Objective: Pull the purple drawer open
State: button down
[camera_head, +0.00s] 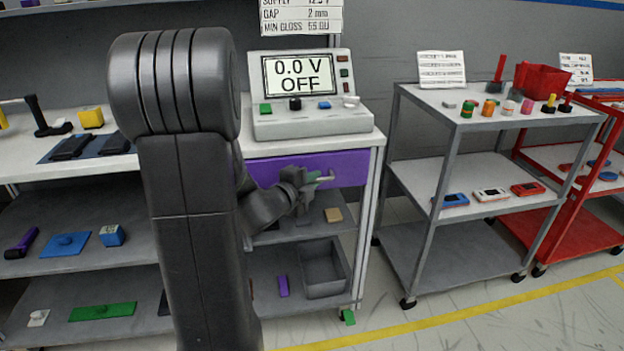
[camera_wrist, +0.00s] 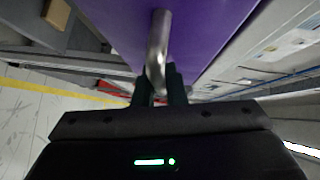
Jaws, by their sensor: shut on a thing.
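The purple drawer (camera_head: 345,168) is in the white-topped cabinet, under the power supply, in the head view. Its front looks flush or nearly flush with the cabinet; I cannot tell exactly. In the wrist view the purple front (camera_wrist: 200,30) fills the top middle. A metal bar handle (camera_wrist: 158,45) sticks out from it toward my gripper. My gripper (camera_wrist: 160,88) is shut on the handle near its end. In the head view my gripper (camera_head: 318,178) is at the drawer front, and my arm hides the drawer's left part.
A power supply (camera_head: 310,95) reading 0.0 V OFF stands on the cabinet top. Open shelves below hold a grey bin (camera_head: 322,268) and small blocks. A grey cart (camera_head: 478,125) and a red cart stand at the right. Floor shows between cabinet and grey cart.

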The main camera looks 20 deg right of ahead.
jog(key=s+a+b, duration=0.1)
jog(key=s+a, duration=0.1)
jog(key=s, duration=0.7)
jog(key=s+a+b, duration=0.2)
jog(key=s, duration=0.8)
jog(key=shift+a, duration=0.3)
jog(key=c, duration=1.8)
grip_release()
jog(key=shift+o, duration=0.2)
